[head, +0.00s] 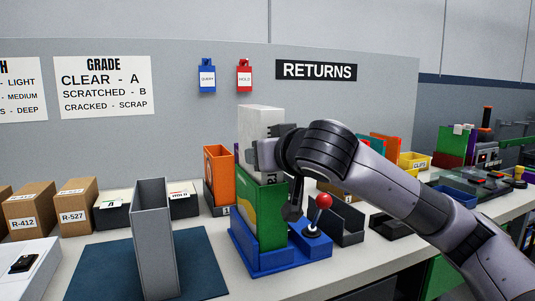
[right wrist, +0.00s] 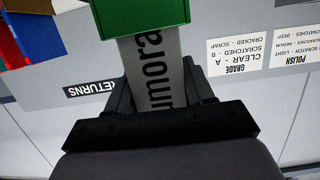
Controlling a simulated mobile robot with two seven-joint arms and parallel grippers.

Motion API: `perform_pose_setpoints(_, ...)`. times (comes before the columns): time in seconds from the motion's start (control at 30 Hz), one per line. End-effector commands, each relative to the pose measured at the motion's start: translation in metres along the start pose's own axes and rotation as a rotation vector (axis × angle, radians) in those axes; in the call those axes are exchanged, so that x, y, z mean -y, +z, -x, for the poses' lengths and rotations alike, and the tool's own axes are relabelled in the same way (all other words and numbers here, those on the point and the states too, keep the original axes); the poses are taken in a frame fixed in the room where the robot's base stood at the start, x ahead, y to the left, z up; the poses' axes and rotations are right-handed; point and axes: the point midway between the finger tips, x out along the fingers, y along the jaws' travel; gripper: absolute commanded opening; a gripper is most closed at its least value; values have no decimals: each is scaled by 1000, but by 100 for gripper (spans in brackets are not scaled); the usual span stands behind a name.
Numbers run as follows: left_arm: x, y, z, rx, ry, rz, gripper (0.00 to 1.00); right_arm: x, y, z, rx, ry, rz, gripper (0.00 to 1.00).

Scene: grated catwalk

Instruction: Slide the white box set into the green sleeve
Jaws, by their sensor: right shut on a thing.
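The white box set (head: 262,121) stands upright above the green sleeve (head: 268,222) in the head view. The sleeve stands in a blue fixture (head: 262,264) with a red-knobbed lever (head: 323,201). My right gripper (head: 266,155) is shut on the white box set, above the sleeve's top edge. In the right wrist view the box's lettered spine (right wrist: 152,70) shows between the fingers, and its lower end disappears at the green sleeve's edge (right wrist: 135,14). How deep it sits inside is hidden. My left gripper is not in view.
A tall grey open holder (head: 155,240) stands on a dark blue mat (head: 205,262) at the left. An orange box (head: 218,178) stands close behind the fixture. Brown cartons (head: 75,204) are at the far left. A dark grey bin (head: 347,222) is right of the lever.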

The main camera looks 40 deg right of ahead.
Motion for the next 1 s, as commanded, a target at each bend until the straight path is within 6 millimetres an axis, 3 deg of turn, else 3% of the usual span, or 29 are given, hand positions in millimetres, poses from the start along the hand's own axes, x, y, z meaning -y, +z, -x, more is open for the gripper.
perform_pose_setpoints(0.63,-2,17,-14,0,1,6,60,0,25,-6,-4,0,-1,6)
perform_pose_setpoints(0.9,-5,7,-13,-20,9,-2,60,0,28,-7,-2,0,-1,6)
perform_pose_setpoints(0.93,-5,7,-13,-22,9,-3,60,0,28,-7,-1,0,-1,62)
perform_pose_setpoints(1.0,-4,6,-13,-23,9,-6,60,0,28,-7,0,0,0,82)
